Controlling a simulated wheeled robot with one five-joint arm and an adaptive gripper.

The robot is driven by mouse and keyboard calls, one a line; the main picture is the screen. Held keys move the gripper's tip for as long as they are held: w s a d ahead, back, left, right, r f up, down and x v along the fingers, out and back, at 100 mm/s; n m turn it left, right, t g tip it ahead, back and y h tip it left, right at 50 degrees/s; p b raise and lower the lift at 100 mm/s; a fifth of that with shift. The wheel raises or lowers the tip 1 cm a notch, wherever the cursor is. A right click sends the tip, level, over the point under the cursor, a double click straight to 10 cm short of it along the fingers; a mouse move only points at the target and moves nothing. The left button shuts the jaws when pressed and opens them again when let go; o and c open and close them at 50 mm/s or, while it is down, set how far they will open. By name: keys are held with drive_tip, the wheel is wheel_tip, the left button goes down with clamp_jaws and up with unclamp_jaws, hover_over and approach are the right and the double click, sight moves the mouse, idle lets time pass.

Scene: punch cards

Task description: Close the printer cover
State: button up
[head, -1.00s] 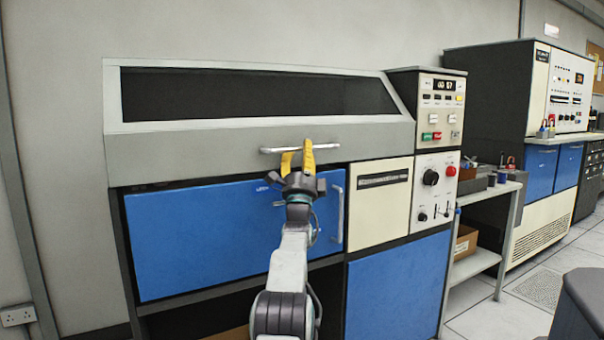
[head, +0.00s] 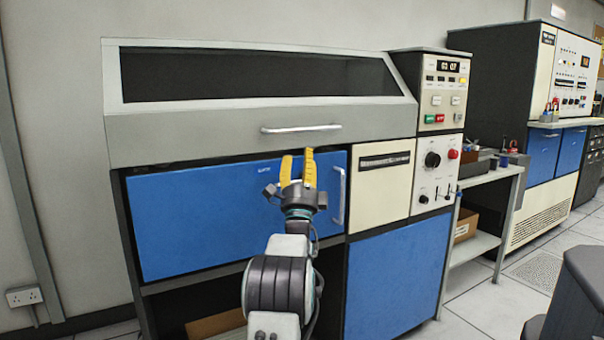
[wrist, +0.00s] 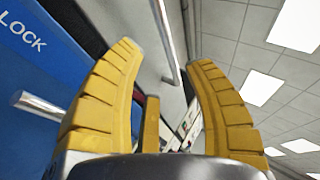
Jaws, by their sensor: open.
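The printer cover (head: 215,137) is a grey hood with a dark window (head: 250,77), on top of the blue printer cabinet. It looks lowered over the cabinet, with a narrow dark gap under its front edge. Its silver handle (head: 301,128) runs along the grey front. My gripper (head: 297,168) is open and empty, below the handle and in front of the blue panel (head: 200,220). In the wrist view, my yellow fingers (wrist: 160,95) stand apart with nothing between them. A silver bar, probably the cover handle (wrist: 168,40), shows beyond them.
A vertical door handle (head: 338,196) is just right of my gripper. A control panel (head: 440,95) with buttons and knobs stands to the right. Beyond it are a side table (head: 485,245) and another cabinet (head: 490,90). A wall socket (head: 25,296) is at lower left.

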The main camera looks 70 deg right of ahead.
drive_tip(key=shift+s+a+f+g, duration=0.15)
drive_tip(key=shift+s+a+f, duration=0.1)
drive_tip(key=shift+a+f, duration=0.35)
drive_tip(key=shift+s+a+f+g, duration=0.15)
drive_tip(key=shift+s+a+f, duration=0.05)
drive_tip(key=shift+a+f, duration=0.4)
drive_tip(key=shift+w, duration=0.1)
